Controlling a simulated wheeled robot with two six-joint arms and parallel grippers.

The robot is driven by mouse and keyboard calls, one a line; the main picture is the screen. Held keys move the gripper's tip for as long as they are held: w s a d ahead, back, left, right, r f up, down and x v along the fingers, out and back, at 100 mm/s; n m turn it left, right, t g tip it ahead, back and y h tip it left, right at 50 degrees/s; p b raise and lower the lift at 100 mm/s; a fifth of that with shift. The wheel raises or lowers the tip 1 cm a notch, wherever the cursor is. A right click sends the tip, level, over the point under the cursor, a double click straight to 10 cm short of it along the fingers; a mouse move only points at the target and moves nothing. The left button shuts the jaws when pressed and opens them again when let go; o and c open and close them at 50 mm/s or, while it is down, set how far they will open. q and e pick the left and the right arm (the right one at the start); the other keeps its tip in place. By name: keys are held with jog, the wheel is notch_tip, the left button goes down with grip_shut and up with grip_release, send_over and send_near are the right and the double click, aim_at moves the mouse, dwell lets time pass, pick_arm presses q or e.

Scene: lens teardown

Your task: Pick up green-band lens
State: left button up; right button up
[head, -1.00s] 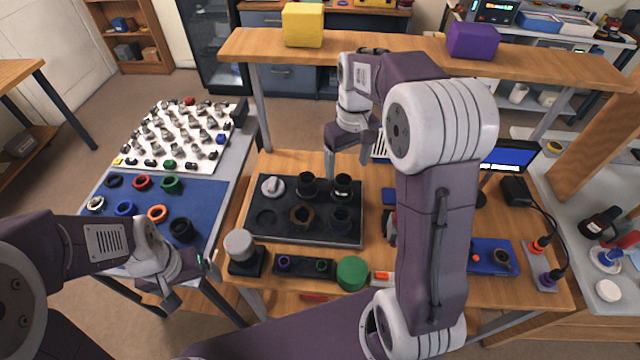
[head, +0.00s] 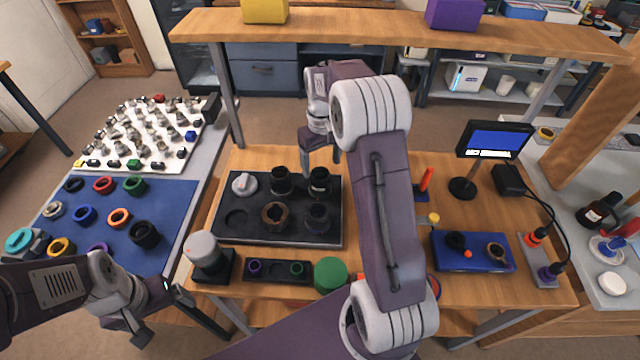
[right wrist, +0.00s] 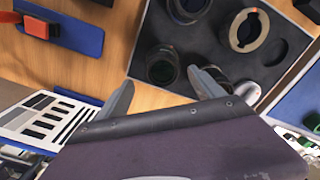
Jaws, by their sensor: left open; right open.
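A black tray (head: 232,228) on the wooden bench holds several dark lenses. I cannot make out a green band on any. A back right lens (head: 319,181) stands upright just below my right gripper (head: 320,162); in the right wrist view this lens (right wrist: 162,65) lies ahead, between the open fingers (right wrist: 163,90), apparently not gripped. Other tray lenses are a back left lens (head: 281,179), a brown-ringed lens (head: 275,216) and a front right lens (head: 318,216). My left gripper (head: 155,308) is open and empty, near the blue mat's front edge.
The blue mat (head: 60,230) holds several coloured rings, including a green ring (head: 134,185). A small rack (head: 277,279), a green cylinder (head: 330,275) and a grey-topped stand (head: 203,250) stand in front of the tray. A blue tray (head: 472,252) and a monitor (head: 494,140) are at right.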

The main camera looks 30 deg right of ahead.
aim_at(320, 173)
jog(key=f, duration=0.5)
jog(key=shift+s+a+f+b, duration=0.1)
jog(key=shift+a+b, duration=0.15)
jog(key=shift+b, duration=0.05)
jog(key=shift+s, duration=0.1)
jog(key=c, duration=0.6)
grip_shut()
